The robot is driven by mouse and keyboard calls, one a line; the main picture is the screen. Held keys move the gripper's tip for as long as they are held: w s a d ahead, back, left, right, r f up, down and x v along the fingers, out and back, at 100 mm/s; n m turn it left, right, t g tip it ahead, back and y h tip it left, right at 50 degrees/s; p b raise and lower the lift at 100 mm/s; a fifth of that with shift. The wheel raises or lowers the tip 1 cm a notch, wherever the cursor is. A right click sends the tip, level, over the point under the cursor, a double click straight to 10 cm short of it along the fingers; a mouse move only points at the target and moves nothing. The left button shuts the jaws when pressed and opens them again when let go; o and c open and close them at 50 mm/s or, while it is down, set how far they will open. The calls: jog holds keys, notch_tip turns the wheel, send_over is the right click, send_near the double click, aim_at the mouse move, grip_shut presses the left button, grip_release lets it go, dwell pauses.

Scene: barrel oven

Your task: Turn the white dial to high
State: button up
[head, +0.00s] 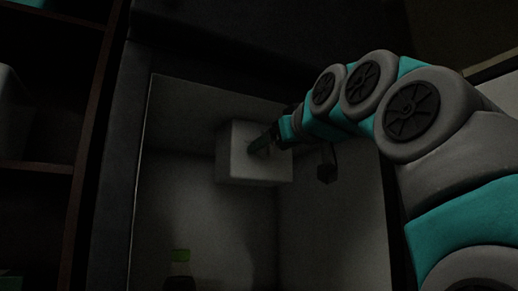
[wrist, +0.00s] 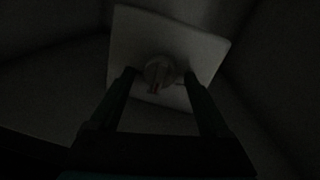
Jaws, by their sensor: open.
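The white dial (wrist: 158,71) is round, with a small reddish mark on its lower part. It sits on the face of a pale square box (wrist: 135,40) in the wrist view. The same box (head: 236,160) shows in the head view on the back wall of a recess; the dial there is hidden behind my gripper. My gripper (wrist: 163,77) is open, with one finger on each side of the dial. The picture is too dark to tell whether the fingers touch it. In the head view my gripper (head: 262,144) reaches the front of the box from the right.
Dark shelves (head: 45,165) are at the far left. The recess side wall (head: 335,225) is below my arm on the right.

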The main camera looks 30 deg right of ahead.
grip_shut()
dwell(0.5)
jog(key=shift+r+m, duration=0.1)
jog(key=shift+m, duration=0.2)
jog(key=m+p, duration=0.4)
jog(key=m, duration=0.1)
jog(key=m+y+p, duration=0.1)
jog(key=m+p, duration=0.2)
jog(key=m, duration=0.3)
jog(key=shift+d+r+g+p, duration=0.15)
jog(key=shift+g+p, duration=0.25)
jog(key=shift+m+p, duration=0.5)
jog(key=shift+m, duration=0.4)
jog(key=shift+f, duration=0.2)
